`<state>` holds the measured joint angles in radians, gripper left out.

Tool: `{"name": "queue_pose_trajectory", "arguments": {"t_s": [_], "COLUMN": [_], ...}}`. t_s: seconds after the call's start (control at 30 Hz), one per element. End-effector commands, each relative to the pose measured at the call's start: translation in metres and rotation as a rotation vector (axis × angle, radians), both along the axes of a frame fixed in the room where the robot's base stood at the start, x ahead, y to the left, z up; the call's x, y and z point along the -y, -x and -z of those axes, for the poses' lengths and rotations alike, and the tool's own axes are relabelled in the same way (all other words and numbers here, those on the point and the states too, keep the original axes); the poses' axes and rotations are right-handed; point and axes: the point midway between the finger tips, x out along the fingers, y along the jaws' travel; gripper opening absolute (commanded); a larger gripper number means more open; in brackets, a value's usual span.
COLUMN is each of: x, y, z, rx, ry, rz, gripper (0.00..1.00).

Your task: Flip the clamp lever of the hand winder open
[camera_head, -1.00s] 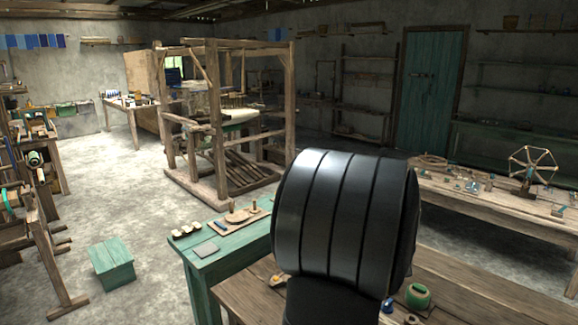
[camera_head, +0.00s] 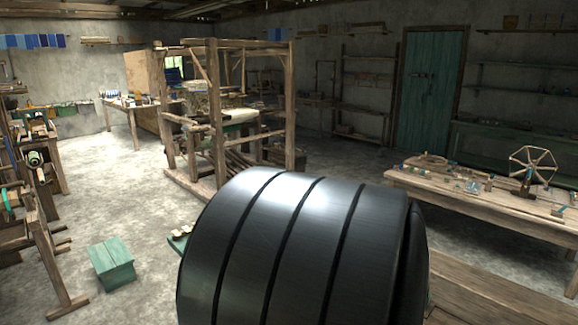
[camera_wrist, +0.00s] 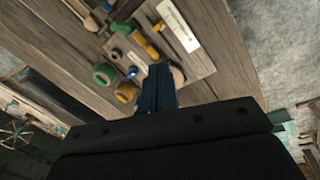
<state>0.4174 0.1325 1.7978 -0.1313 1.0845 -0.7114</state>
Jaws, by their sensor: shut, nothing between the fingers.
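My gripper (camera_wrist: 158,85) shows in the wrist view as narrow blue fingers, shut and empty, above a wooden bench top (camera_wrist: 215,85). I cannot pick out the hand winder or its clamp lever for sure. Small parts lie on the bench past the fingertips: a green round piece (camera_wrist: 104,75), a yellow round piece (camera_wrist: 126,92), a yellow upright piece (camera_wrist: 145,44) and a pale plate (camera_wrist: 180,26). A wooden round piece (camera_wrist: 177,75) is just beside the fingertips; I cannot tell whether they touch.
A spoked wheel (camera_head: 533,165) stands on a long table (camera_head: 470,197) at the right. A wooden loom frame (camera_head: 218,115) stands behind my arm. A green stool (camera_head: 111,262) is on the floor at the left. Open floor (camera_head: 130,185) lies between stool and loom.

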Motion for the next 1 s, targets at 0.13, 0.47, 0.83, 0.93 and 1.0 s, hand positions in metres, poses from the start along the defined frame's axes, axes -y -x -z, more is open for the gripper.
{"name": "queue_pose_trajectory", "arguments": {"t_s": [0.13,0.47,0.83,0.93,1.0], "x": [0.000,0.007,0.051,0.059,0.063], "y": [0.000,-0.010,-0.075,-0.087,-0.093], "z": [0.000,0.005,0.048,0.059,0.065], "rx": [0.000,-0.039,-0.311,-0.369,-0.397], "ry": [0.000,0.007,0.055,0.060,0.063], "rz": [0.000,-0.037,-0.292,-0.345,-0.370], "gripper": [0.00,0.00,0.00,0.00,0.00]}}
